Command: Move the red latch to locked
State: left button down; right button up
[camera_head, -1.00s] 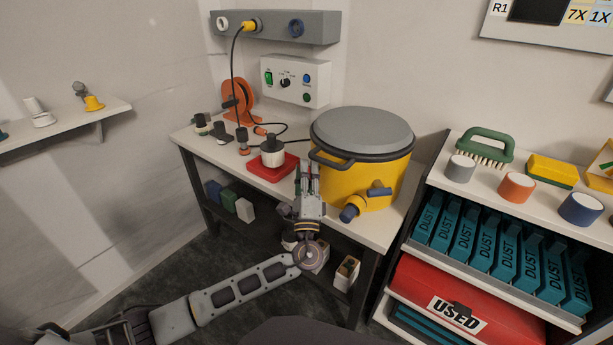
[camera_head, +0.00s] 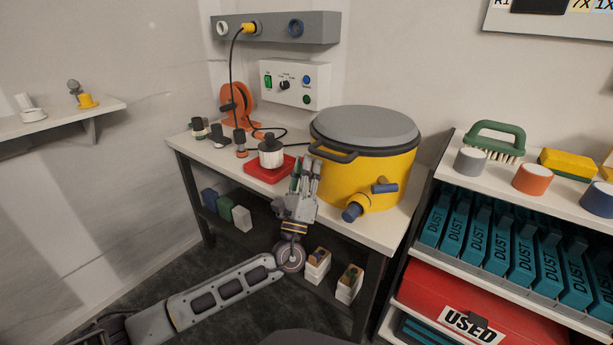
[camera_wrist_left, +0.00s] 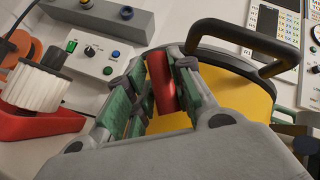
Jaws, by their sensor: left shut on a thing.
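The yellow drum (camera_head: 345,180) with its grey lid (camera_head: 365,125) and black handle stands on the bench. My left gripper (camera_head: 305,168) is at the drum's front left side, below the handle. In the left wrist view, the red latch (camera_wrist_left: 161,84) lies between the green-padded fingers, against the yellow wall, and the gripper is shut on it. The latch's lower part is hidden by the gripper body. In the head view the fingers cover most of the latch. My right gripper is not in view.
A red tray (camera_head: 263,175) with a white and black container (camera_head: 271,152) sits close left of the gripper. A blue-ended yellow port (camera_head: 357,207) sticks out at right. A control box (camera_head: 295,85) hangs on the wall behind.

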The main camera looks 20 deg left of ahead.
pick_arm(q)
jog(key=shift+s+d+r+m+h+b, duration=0.1)
jog(key=shift+m+h+b, duration=0.45)
jog(key=shift+m+h, duration=0.4)
jog(key=shift+d+r+m+h+b, duration=0.1)
jog(key=shift+m+h+b, duration=0.4)
jog(key=shift+m+h, duration=0.45)
jog(key=shift+m+g+h+b, duration=0.4)
jog(key=shift+m+h+b, duration=0.5)
jog(key=shift+m+h, duration=1.95)
jog(key=shift+s+d+m+g+h, duration=0.1)
jog(key=shift+m+g+h, duration=0.5)
jog(key=shift+m+h, duration=0.65)
jog(key=shift+d+m+g+h, duration=0.1)
jog(key=shift+m+g+h, duration=0.5)
jog(key=shift+m+h, duration=0.6)
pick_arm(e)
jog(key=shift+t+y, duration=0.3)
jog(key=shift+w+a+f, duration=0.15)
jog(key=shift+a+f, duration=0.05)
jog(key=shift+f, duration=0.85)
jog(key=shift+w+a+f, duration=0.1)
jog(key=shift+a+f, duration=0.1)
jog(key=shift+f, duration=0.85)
pick_arm(q)
jog(key=shift+f+m, duration=0.1)
jog(key=shift+m, duration=0.5)
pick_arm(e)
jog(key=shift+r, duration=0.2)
